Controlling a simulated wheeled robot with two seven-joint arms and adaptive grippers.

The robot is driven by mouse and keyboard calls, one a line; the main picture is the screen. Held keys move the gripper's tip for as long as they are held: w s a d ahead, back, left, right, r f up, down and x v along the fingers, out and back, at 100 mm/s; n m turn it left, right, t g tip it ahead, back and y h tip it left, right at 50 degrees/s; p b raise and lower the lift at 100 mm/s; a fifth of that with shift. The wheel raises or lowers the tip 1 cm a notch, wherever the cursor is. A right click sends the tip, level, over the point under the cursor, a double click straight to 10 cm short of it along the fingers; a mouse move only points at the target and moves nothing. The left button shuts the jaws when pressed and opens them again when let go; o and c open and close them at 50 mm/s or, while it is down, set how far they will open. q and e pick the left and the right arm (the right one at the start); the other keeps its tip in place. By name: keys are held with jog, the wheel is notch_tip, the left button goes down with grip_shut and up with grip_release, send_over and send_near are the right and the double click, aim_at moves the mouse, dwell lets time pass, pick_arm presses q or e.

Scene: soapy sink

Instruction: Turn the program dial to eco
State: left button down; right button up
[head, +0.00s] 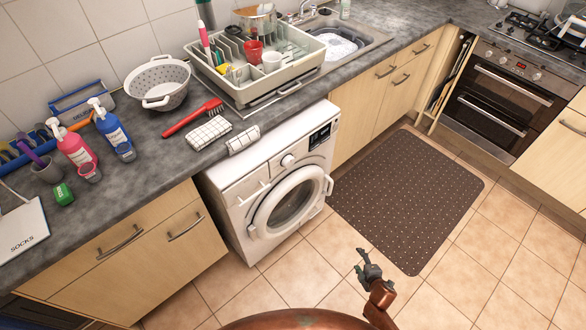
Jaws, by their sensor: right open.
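The white washing machine (222,182) stands under the counter in the middle of the head view. Its round program dial (288,160) sits on the front panel above the door, left of a dark display (320,136). The dial's markings are too small to read. The round door (287,203) looks closed. My right gripper (362,262) is open and empty, low in front of the machine, to the right of and below the door, well apart from the dial. My left gripper is not in view.
The grey counter (150,150) runs above the machine; a checked cloth (243,139) lies at its edge. Drawers with handles (120,242) flank the machine on the left. A dark dotted mat (410,195) lies on the tiled floor to the right. The floor before the machine is clear.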

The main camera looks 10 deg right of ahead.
jog(key=w+a+r+n+t+y+b, duration=0.1)
jog(key=w+a+r+n+t, duration=0.2)
jog(key=w+r, duration=0.35)
jog(key=w+a+r+n+y+b, duration=0.1)
jog(key=w+a+r+n+b, duration=0.2)
jog(key=w+r, duration=0.35)
jog(key=n+t+y+b, duration=0.3)
jog(key=n+y, duration=0.4)
jog(key=n, duration=1)
send_near(291, 163)
jog(key=x, duration=0.7)
jog(key=shift+a+b, duration=0.15)
jog(key=shift+b, duration=0.2)
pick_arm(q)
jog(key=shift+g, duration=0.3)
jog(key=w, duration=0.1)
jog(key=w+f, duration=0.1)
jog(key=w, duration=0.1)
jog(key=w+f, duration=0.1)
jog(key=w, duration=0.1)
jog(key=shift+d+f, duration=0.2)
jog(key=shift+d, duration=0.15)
pick_arm(e)
jog(key=shift+w+a, duration=0.25)
jog(key=shift+w, duration=0.15)
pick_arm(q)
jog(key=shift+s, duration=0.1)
pick_arm(e)
jog(key=c, duration=1.2)
